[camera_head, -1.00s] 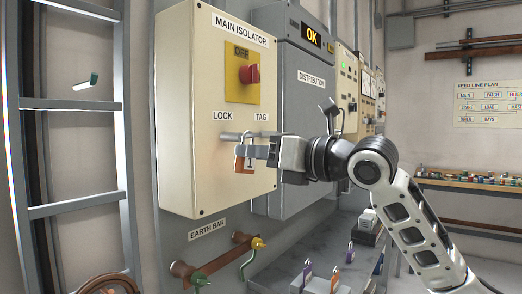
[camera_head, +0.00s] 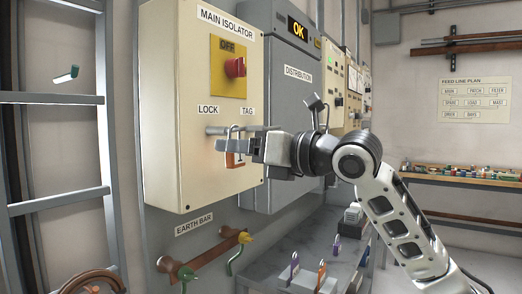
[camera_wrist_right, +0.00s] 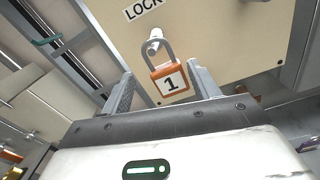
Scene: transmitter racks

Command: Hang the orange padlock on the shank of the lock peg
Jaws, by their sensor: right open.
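The orange padlock (camera_head: 233,160) hangs upright in front of the cream isolator box, below the LOCK and TAG labels. In the right wrist view the padlock (camera_wrist_right: 169,80) shows a white face with a "1". Its grey shackle overlaps the pale lock peg (camera_wrist_right: 154,46) and appears to be around it. The peg also shows in the head view (camera_head: 214,131) under the LOCK label. My right gripper (camera_wrist_right: 164,84) is open, with one finger on each side of the padlock body and gaps visible on both sides. My left gripper is not in view.
The main isolator box (camera_head: 175,110) carries a red knob (camera_head: 235,67). An earth bar (camera_head: 205,257) with green and yellow clamps is below. Several other padlocks, including an orange one (camera_head: 321,272), stand on the grey bench (camera_head: 262,275). A ladder (camera_head: 55,200) is at left.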

